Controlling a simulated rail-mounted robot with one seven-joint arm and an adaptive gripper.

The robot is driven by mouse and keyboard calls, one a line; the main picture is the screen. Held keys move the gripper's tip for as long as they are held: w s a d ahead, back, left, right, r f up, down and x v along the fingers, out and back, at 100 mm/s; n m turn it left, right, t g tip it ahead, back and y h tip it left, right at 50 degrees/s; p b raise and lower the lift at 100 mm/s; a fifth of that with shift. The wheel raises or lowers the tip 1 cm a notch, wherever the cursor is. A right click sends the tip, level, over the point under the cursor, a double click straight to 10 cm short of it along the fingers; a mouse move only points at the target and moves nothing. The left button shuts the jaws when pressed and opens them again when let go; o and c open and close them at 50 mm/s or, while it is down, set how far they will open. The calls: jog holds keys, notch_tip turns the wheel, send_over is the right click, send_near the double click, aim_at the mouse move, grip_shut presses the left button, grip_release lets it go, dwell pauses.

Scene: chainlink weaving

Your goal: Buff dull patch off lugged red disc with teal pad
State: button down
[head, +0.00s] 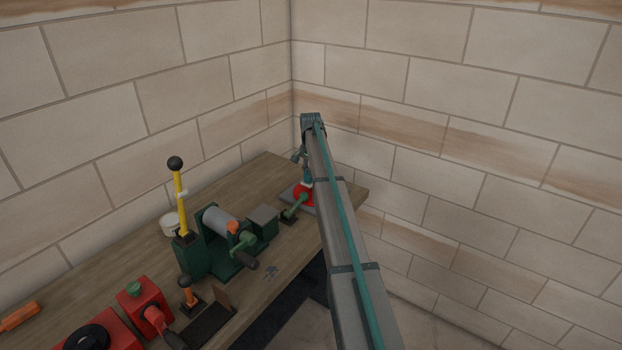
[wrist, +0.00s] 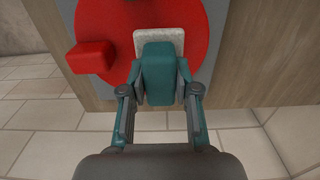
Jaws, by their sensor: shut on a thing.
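The red disc (wrist: 205,30) shows at the top of the wrist view, with a red block-like lug (wrist: 90,57) standing up at its left. In the head view the disc (head: 304,196) is small and partly covered at the bench's far end. My gripper (wrist: 159,88) is shut on the teal pad (wrist: 158,72), over the disc's near part. A pale, speckled, squarish patch (wrist: 159,37) shows just beyond the pad, which hides part of it. I cannot tell whether the pad touches the disc.
The disc is near an edge of the wooden bench (head: 262,172). A green machine with a grey roller (head: 220,222) and a yellow lever (head: 181,200) stand nearby. Red devices (head: 140,300) and an orange-handled tool (head: 20,315) are at the near left. Block walls stand behind the bench.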

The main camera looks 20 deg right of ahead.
jog(key=shift+a+r+p, duration=0.1)
jog(key=shift+r+p, duration=0.7)
jog(key=shift+r, duration=1.7)
jog(key=shift+f+b, duration=0.2)
jog(key=shift+b, duration=0.1)
